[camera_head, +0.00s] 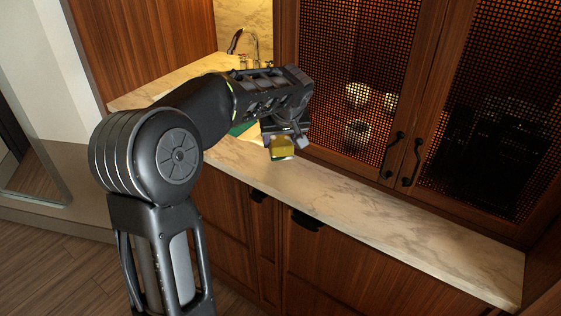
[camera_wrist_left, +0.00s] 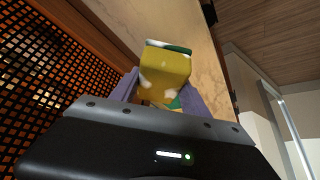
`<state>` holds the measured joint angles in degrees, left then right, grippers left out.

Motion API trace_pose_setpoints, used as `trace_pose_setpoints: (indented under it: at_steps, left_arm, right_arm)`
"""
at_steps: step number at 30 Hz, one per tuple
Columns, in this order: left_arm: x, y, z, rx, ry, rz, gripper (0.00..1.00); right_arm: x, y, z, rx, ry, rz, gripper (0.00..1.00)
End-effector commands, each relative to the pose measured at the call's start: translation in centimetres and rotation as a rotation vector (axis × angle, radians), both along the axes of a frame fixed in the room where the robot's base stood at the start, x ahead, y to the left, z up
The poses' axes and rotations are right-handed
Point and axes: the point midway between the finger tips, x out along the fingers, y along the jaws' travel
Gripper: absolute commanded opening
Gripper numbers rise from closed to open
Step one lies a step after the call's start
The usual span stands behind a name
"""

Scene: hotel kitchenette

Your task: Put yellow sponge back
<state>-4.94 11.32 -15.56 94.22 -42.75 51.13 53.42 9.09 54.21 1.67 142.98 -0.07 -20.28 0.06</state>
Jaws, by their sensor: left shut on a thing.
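The yellow sponge (camera_head: 282,148) is held at the tip of my left gripper (camera_head: 284,137), above the marble counter. In the left wrist view, the sponge (camera_wrist_left: 165,72) sits between the two fingers of my left gripper (camera_wrist_left: 160,92) and has a green and white layer at its far end. The fingers are shut on it. A green thing (camera_head: 241,128) shows partly behind my left arm on the counter; the arm hides most of it. My right gripper is in neither view.
The marble counter (camera_head: 390,220) is bare to the right. A faucet (camera_head: 243,42) stands at the back corner. Wooden cabinets with mesh doors (camera_head: 350,75) rise behind the counter, with black handles (camera_head: 411,163) sticking out.

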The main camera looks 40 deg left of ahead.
Motion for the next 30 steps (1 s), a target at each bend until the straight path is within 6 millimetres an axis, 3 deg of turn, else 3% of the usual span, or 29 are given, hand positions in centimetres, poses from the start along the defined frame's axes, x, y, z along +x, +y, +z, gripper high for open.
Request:
trace_pose_setpoints:
  at_steps: [6,16,24,30]
  left_arm:
    - [0.0,0.0,-2.9,0.001,0.0,-0.001,0.21]
    - [0.0,0.0,-3.3,0.0,0.0,-0.001,0.21]
    - [0.0,0.0,-6.5,0.0,0.002,0.0,0.21]
    - [0.0,0.0,-6.8,0.0,-0.001,-0.001,0.21]
  right_arm:
    - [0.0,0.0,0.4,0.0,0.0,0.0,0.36]
    - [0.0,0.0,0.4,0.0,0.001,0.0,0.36]
    - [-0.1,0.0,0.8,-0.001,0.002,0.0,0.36]
    - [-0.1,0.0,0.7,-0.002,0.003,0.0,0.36]
